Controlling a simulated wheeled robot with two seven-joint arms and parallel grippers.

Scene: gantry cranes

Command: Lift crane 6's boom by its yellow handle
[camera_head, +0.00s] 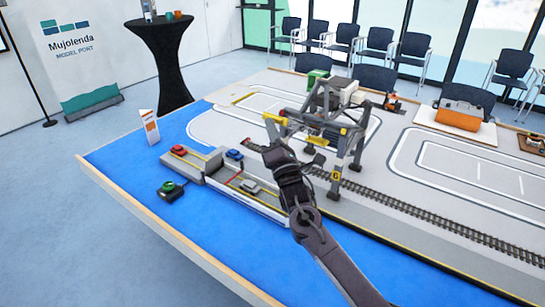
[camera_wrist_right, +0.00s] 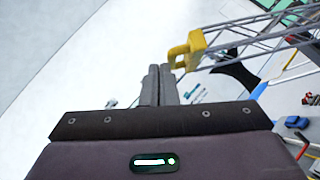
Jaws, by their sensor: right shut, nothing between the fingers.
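The gantry crane (camera_head: 357,150) stands on rails at the middle of the table, grey with yellow parts. A yellow plate (camera_head: 336,176) is on its near leg; its number is too small to read surely. Its boom (camera_wrist_right: 250,35) is a grey lattice reaching out toward the left of the head view. The yellow handle (camera_head: 275,119) is at the boom's outer end; it also shows in the right wrist view (camera_wrist_right: 188,50). My right gripper (camera_head: 273,140) is shut and empty, just below the handle, with fingertips (camera_wrist_right: 160,70) close beside it. My left gripper is not in view.
A grey barge (camera_head: 262,197) with small cars lies below my right arm. A red car (camera_head: 179,149) and a dark box with a green button (camera_head: 170,188) are to the left. An orange container (camera_head: 458,118) stands at the right. The blue table area at left is mostly clear.

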